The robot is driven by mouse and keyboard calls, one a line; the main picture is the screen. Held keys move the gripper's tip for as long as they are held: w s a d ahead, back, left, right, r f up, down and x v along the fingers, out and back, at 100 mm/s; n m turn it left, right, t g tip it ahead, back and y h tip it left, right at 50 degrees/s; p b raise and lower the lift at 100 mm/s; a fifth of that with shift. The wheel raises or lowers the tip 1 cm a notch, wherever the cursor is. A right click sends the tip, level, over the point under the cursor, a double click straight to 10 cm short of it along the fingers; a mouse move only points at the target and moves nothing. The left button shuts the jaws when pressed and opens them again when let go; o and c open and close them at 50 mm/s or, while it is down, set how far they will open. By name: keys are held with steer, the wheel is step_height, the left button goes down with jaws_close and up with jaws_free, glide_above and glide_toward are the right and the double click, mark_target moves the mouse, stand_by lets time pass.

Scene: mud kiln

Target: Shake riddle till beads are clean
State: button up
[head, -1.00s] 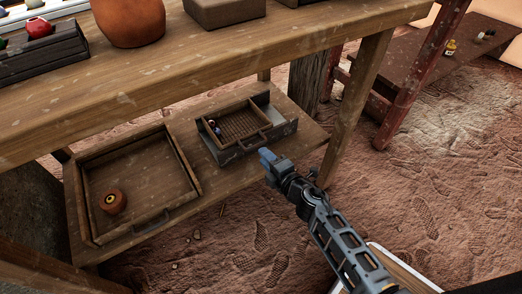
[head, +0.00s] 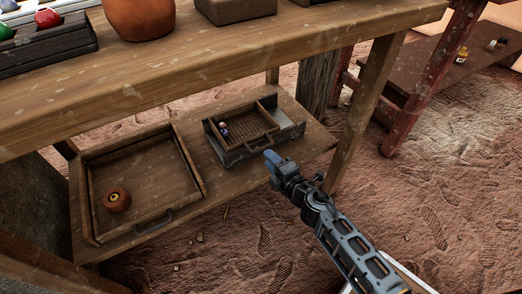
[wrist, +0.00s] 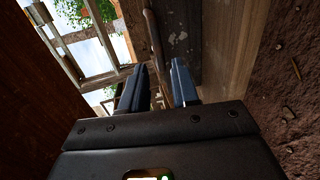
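The riddle (head: 240,115) is a small wooden frame with a mesh floor and a front handle (head: 263,143). It sits in a grey metal tray (head: 290,134) on the lower shelf. A few small blue and pale beads (head: 224,130) lie at its left side; their cleanness is too small to tell. My gripper (head: 272,157) is just in front of the tray, close to the riddle's handle. In the wrist view its two fingers (wrist: 158,85) are apart with a gap between them. A curved brown bar (wrist: 154,40) shows beyond the gap; contact cannot be told.
A larger wooden tray (head: 190,185) with a round brown pot (head: 117,200) stands left on the lower shelf (head: 225,185). The thick tabletop (head: 200,70) overhangs the shelf. A table leg (head: 372,90) stands right of the metal tray. Footprinted ground (head: 250,255) is open in front.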

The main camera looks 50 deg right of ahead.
mark_target(261, 148)
steer(key=b+x, duration=0.1)
steer(key=x, duration=0.6)
steer(key=shift+s, duration=0.1)
jaws_close()
stand_by(0.4)
